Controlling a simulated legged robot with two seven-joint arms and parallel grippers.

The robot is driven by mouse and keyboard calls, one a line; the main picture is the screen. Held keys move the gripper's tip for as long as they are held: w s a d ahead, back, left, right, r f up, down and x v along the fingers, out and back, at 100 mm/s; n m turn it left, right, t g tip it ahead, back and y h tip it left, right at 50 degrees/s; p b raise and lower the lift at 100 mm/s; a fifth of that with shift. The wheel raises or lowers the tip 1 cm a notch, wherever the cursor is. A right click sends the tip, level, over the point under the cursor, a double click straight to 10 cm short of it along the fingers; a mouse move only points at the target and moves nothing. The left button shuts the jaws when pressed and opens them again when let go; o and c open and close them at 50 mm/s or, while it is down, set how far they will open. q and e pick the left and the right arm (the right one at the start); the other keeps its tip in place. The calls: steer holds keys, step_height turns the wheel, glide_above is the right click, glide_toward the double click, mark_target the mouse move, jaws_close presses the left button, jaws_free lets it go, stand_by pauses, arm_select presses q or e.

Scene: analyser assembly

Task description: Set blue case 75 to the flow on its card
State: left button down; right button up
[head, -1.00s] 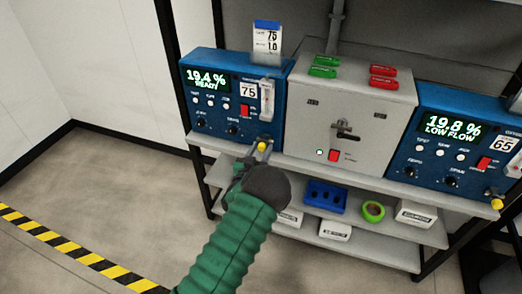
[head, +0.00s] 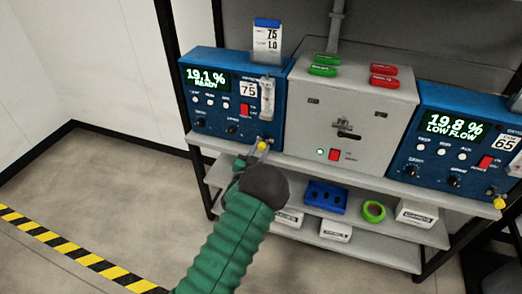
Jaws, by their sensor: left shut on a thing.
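Blue case 75 (head: 212,116) stands at the left end of the shelf. Its display (head: 207,77) reads 19.1 % READY. A card (head: 267,38) standing on top of it shows 75 and 1.0. A clear flow tube (head: 267,97) is on the right of its front; its float level is too small to read. A yellow knob (head: 263,146) sits low in front of the case. My left gripper (head: 259,152) is at this knob and shut on it, with its fingers largely hidden by the wrist. My right gripper is not in view.
A grey box (head: 375,104) with a black handle, a red switch and green and red tags stands right of case 75. Blue case 65 (head: 429,156) reads 19.8 % LOW FLOW. The lower shelves hold a blue bin (head: 325,196), green tape (head: 374,211) and white boxes.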

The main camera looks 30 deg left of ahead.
arm_select(q)
steer(key=c, duration=1.1)
jaws_free()
steer(key=v, duration=1.7)
steer(key=shift+a+f+p, duration=0.1)
steer(key=shift+f+p, duration=0.05)
steer(key=shift+p, duration=0.25)
steer(key=shift+w, duration=0.1)
